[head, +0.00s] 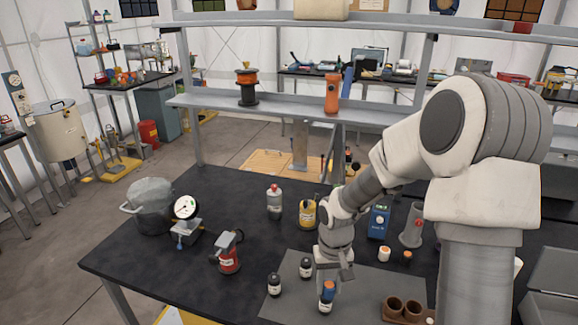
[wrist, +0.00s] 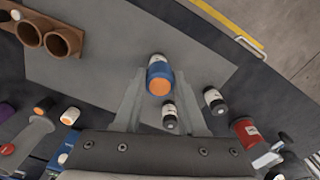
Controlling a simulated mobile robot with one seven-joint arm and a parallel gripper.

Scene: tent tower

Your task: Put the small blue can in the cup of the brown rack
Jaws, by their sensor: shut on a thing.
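The small blue can (head: 326,298) has an orange top and stands roughly upright over the grey mat at the front of the bench. My gripper (head: 333,280) comes down on it from above. In the wrist view the blue can (wrist: 157,68) sits between the two fingertips, and my gripper (wrist: 160,80) is shut on it. I cannot tell whether its base touches the mat. The brown rack (head: 393,316) is to the right of the can, partly cut off by the picture's lower edge. Its round open cups also show in the wrist view (wrist: 62,42), at the upper left.
Two small dark bottles (head: 274,284) (head: 306,268) stand just left of the can. A red canister (head: 229,260), a gauge (head: 186,208) and a grey pot (head: 152,205) are farther left. The grey mat (head: 297,306) is bare between can and rack.

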